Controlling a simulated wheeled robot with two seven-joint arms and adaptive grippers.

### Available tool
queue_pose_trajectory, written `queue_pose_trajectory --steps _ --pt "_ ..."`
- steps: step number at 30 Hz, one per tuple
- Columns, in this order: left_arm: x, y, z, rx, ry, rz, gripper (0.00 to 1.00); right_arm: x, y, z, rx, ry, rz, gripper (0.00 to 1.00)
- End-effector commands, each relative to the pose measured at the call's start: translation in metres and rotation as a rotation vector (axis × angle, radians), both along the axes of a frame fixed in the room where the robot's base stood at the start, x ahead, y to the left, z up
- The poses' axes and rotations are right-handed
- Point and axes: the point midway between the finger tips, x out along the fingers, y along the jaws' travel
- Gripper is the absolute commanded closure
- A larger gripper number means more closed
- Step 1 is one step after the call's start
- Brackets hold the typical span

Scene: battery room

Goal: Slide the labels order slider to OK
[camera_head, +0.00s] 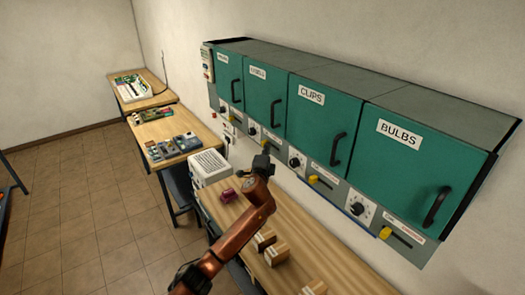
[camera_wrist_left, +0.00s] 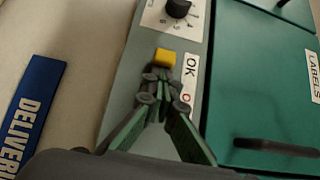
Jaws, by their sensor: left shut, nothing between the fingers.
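In the left wrist view, the yellow slider knob (camera_wrist_left: 166,57) sits on the grey panel strip beside the black OK text of its label (camera_wrist_left: 190,68). The green door (camera_wrist_left: 270,90) next to it carries a LABELS sign (camera_wrist_left: 314,78). My left gripper (camera_wrist_left: 157,80) is shut and empty, its fingertips right at the knob's lower edge; I cannot tell whether they touch it. In the head view, my left gripper (camera_head: 262,160) is in front of the panel strip under the cabinets, above the table. My right gripper is in neither view.
A black dial (camera_wrist_left: 177,8) is beyond the knob. A blue DELIVERY sign (camera_wrist_left: 36,110) is on the wall. The floor at left is clear.

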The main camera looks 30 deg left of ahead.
Motion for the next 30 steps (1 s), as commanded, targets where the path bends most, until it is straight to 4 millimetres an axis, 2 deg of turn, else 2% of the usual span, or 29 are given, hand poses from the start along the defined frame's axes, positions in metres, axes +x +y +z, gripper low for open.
queue_pose_trajectory --steps 5,10,13,22,30 --pt "-0.003 0.002 -0.001 0.0 0.003 0.007 1.0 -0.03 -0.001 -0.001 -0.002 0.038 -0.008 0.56" --pt "-0.007 -0.023 -0.001 -0.002 0.004 0.0 1.0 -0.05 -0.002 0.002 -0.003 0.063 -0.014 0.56" --pt "-0.014 -0.042 -0.002 -0.002 0.002 -0.005 1.0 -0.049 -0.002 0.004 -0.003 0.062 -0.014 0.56" --pt "-0.071 -0.06 -0.005 0.0 0.001 -0.007 1.0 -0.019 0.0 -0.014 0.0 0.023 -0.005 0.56" --pt "-0.101 -0.07 -0.003 0.0 0.002 -0.005 1.0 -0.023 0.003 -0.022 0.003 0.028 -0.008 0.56"
